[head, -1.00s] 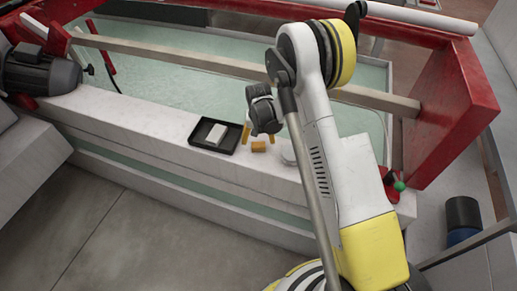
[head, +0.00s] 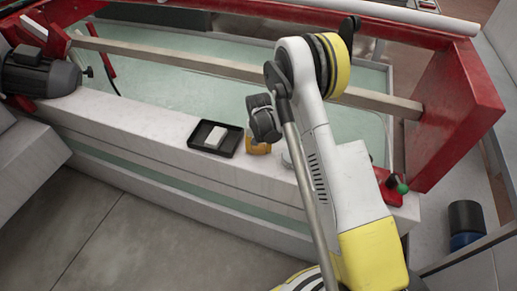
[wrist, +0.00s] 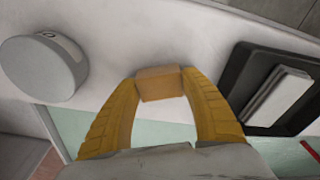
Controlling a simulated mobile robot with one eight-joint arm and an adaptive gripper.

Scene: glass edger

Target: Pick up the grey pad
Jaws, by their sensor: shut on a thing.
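My gripper (head: 257,147) is low over the white ledge. In the wrist view its yellow fingers (wrist: 161,88) are shut on an orange-brown block (wrist: 160,82), one finger on each side of it. I cannot tell whether the block still touches the ledge. A pale grey-white pad (head: 215,137) lies in a black tray (head: 227,151), just left of my gripper in the head view. In the wrist view the pad (wrist: 277,97) and tray (wrist: 239,82) are to the right, apart from my fingers.
A round grey-white object (wrist: 42,66) stands on the ledge (head: 130,121), on the other side of my gripper from the tray. Behind the ledge is a pale green basin with a long beam (head: 190,62) across it. A dark motor (head: 40,75) sits at the left.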

